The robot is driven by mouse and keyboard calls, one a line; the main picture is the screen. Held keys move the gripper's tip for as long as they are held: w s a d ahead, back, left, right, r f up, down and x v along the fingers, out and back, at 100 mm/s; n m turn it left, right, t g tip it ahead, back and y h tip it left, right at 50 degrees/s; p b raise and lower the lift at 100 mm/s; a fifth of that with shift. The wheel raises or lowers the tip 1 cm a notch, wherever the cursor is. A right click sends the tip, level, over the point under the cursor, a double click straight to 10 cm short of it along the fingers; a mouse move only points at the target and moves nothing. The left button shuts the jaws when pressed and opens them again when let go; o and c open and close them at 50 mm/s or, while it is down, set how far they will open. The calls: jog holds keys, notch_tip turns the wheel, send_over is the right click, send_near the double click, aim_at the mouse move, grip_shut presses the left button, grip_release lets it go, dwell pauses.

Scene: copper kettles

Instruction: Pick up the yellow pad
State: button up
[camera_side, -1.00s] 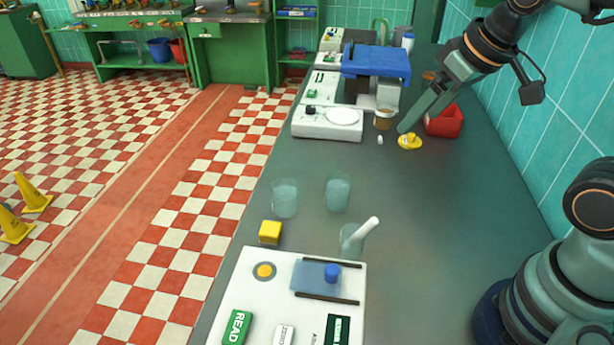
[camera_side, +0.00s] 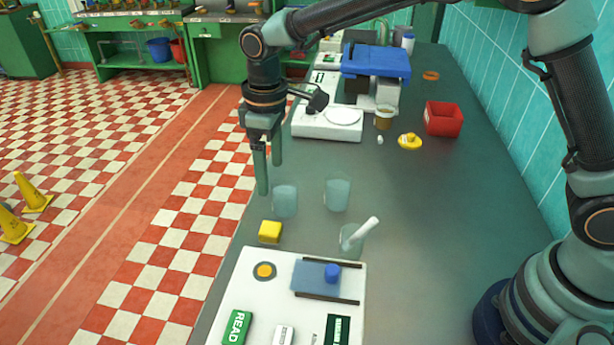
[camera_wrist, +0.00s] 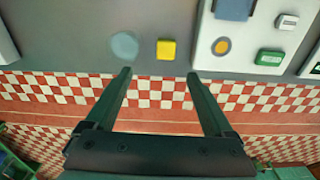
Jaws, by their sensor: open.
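The yellow pad (camera_side: 270,232), a small block, lies on the grey bench near its left edge, just behind the white panel. In the wrist view the yellow pad (camera_wrist: 166,50) lies beyond the fingertips, between their lines. My gripper (camera_side: 269,178) points down, above and behind the pad in the side view, near the bench's left edge. It also shows in the wrist view (camera_wrist: 158,74), with its two fingers apart and nothing between them.
Two glass beakers, left (camera_side: 285,200) and right (camera_side: 337,194), stand behind the pad. A mortar with a white pestle (camera_side: 361,236) is to its right. The white panel (camera_side: 247,292) lies in front. The middle right of the bench is clear.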

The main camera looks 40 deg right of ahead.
aim_at(270, 228)
jog(key=f, duration=0.4)
jog(key=a+f, duration=0.1)
jog(key=f, duration=0.8)
jog(key=shift+s+a+f, duration=0.2)
jog(key=shift+f, duration=0.2)
grip_shut()
